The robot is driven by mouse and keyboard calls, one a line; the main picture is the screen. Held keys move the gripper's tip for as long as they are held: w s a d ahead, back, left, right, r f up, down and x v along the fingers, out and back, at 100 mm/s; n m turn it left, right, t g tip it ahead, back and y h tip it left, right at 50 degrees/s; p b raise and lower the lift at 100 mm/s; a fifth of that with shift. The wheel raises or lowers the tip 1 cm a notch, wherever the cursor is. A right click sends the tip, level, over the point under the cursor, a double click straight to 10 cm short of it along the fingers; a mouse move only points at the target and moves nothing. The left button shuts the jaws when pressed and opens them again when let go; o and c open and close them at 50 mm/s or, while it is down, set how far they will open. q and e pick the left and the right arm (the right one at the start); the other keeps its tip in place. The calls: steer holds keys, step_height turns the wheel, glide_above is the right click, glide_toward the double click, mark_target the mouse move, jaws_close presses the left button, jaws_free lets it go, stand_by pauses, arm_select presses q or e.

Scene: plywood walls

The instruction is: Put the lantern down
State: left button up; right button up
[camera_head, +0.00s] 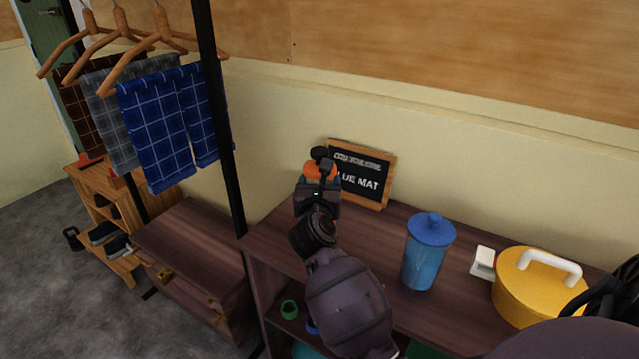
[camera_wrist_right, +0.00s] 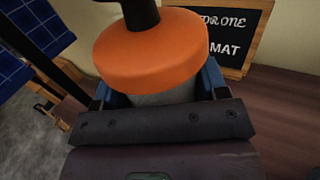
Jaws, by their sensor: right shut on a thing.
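The lantern (camera_head: 313,171) has an orange cap with a black knob on top. My right gripper (camera_head: 319,188) is shut on it near the back left of the dark wooden shelf top (camera_head: 275,229). In the right wrist view the orange cap of the lantern (camera_wrist_right: 152,50) fills the upper middle. A grey body shows below it between the blue fingers of my right gripper (camera_wrist_right: 160,90). The lantern looks roughly upright. Its base is hidden, so I cannot tell whether it touches the shelf. My left gripper is not in view.
A clothes rack post (camera_head: 222,120) rises on the left. Bare shelf shows left of my arm.

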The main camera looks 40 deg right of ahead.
steer(key=o, duration=1.3)
steer(key=shift+o, duration=1.3)
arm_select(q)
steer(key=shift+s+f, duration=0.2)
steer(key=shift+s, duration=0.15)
